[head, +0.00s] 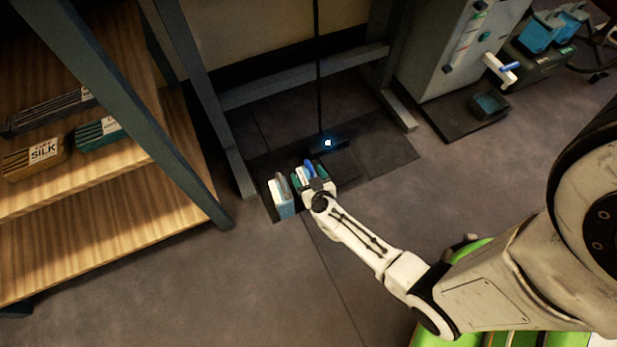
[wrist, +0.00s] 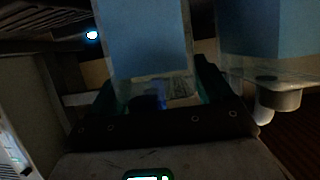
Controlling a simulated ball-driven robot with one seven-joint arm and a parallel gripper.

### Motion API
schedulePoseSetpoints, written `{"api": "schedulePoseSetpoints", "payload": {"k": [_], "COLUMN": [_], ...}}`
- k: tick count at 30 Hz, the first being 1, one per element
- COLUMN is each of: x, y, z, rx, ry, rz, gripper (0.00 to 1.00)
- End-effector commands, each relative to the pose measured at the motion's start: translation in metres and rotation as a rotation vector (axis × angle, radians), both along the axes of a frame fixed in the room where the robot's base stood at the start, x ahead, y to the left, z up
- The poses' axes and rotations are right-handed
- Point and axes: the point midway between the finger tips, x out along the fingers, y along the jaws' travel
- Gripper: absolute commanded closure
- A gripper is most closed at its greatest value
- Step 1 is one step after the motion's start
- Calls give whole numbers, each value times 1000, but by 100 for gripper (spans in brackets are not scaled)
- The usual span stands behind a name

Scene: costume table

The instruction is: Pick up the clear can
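My gripper (head: 311,172) reaches down to the floor mat in the head view. In the wrist view its two dark green fingers (wrist: 160,92) stand on either side of a clear can with blue contents (wrist: 147,38). Something blue, perhaps its handle or cap, shows low between the fingers. Whether the fingers press on this can is too dark to tell. A second clear can with blue contents (head: 283,197) stands upright just left of my gripper. It also shows at the right of the wrist view (wrist: 268,35), with a pale cap, outside the fingers.
A wooden shelf (head: 110,245) with labelled boxes (head: 45,152) stands at the left. A dark frame (head: 190,90) rises behind the mat (head: 375,160). A grey cabinet (head: 440,60) and several blue-topped containers (head: 540,35) are at the upper right. The floor right of my gripper is clear.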

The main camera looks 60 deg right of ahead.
Motion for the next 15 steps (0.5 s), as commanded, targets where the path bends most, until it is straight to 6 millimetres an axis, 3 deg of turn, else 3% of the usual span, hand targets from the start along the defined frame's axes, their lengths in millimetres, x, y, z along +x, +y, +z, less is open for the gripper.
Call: {"api": "schedulePoseSetpoints", "payload": {"k": [2,15], "x": [0,0], "y": [0,0], "z": [0,0], "rx": [0,0], "ry": [0,0], "rz": [0,0], "gripper": [29,71]}}
